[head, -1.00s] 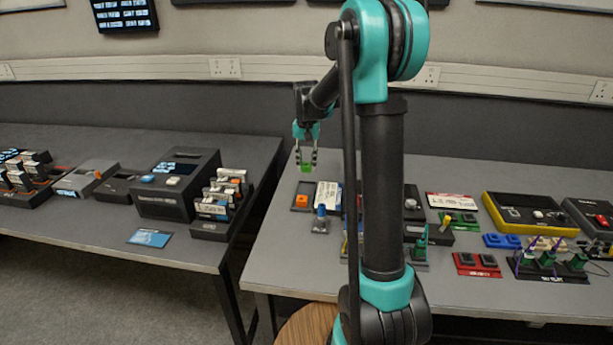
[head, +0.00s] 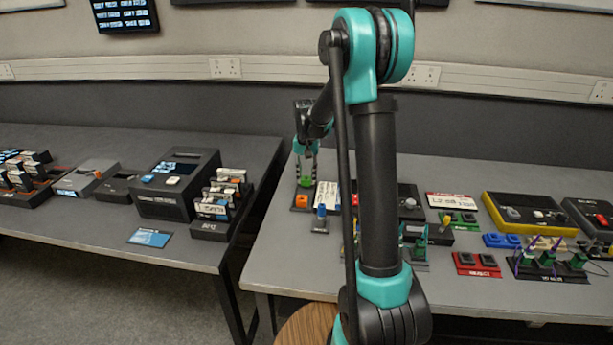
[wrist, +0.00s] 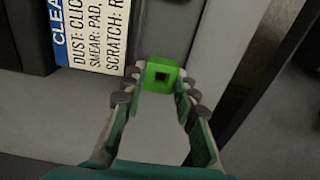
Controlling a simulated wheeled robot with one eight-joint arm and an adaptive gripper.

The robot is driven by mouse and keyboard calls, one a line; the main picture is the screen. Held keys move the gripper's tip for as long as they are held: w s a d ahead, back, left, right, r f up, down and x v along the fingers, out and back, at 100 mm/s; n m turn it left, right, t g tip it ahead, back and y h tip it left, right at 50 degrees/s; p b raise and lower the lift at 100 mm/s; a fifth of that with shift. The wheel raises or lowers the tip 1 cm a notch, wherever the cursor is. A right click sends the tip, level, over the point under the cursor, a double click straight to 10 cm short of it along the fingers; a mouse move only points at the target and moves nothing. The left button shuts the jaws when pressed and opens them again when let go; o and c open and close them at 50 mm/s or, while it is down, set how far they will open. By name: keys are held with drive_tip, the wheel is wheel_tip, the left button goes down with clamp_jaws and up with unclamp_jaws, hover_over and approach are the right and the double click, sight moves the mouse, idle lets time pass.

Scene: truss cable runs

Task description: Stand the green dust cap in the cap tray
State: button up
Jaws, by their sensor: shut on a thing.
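I cannot make out the tray in the wrist view.
A white cleaning card (head: 327,195) stands right of the tray and shows large in the wrist view (wrist: 95,35). A blue-topped piece (head: 321,212) is in front of it. The table's left edge and a gap to the other table are close by.

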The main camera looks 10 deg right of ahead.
drive_tip(key=shift+f, duration=0.3)
drive_tip(key=o, duration=0.7)
drive_tip(key=shift+o, duration=0.2)
wheel_tip(320, 180, up, 13)
drive_tip(key=shift+r, duration=0.15)
